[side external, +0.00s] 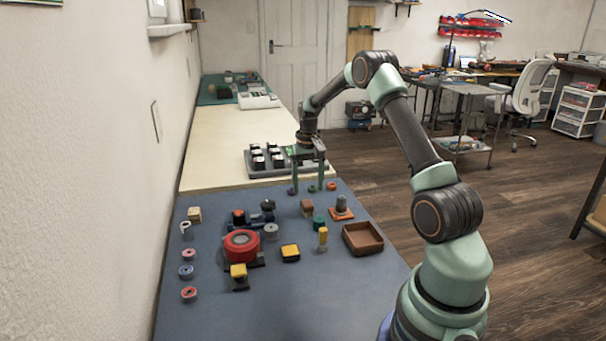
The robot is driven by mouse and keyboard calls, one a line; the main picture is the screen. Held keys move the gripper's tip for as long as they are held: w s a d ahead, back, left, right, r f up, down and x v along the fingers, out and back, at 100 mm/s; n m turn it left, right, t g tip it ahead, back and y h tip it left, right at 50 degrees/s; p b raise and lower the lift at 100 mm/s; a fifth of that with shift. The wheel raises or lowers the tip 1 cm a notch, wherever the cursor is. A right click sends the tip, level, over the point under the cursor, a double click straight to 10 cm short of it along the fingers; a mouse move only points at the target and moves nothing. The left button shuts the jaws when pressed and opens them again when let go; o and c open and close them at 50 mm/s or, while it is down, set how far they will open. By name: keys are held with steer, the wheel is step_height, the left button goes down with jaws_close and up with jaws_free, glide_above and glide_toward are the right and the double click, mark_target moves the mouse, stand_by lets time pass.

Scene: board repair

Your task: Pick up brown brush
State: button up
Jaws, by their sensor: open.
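My gripper (307,189) is open, its two fingers pointing down near the far edge of the blue mat. Nothing shows between the fingers. A small brown block-like piece (307,207) lies on the mat just nearer the camera than the fingertips, apart from them in the picture. It may be the brown brush, but it is too small to tell; no bristles can be made out. A tan block (194,214) sits at the mat's left side.
A brown tray (376,246) is at the mat's right edge. A red round device (241,246) stands mid-left, with yellow-topped pieces (290,252) and a yellow cylinder (323,237) near it. A dark rack (258,171) stands behind. The mat's front is clear.

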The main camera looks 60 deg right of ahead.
mark_target(307, 203)
steer(key=shift+f, duration=3.5)
steer(key=shift+c, duration=0.3)
jaws_close()
step_height(307, 203, up, 20)
steer(key=shift+w, duration=0.1)
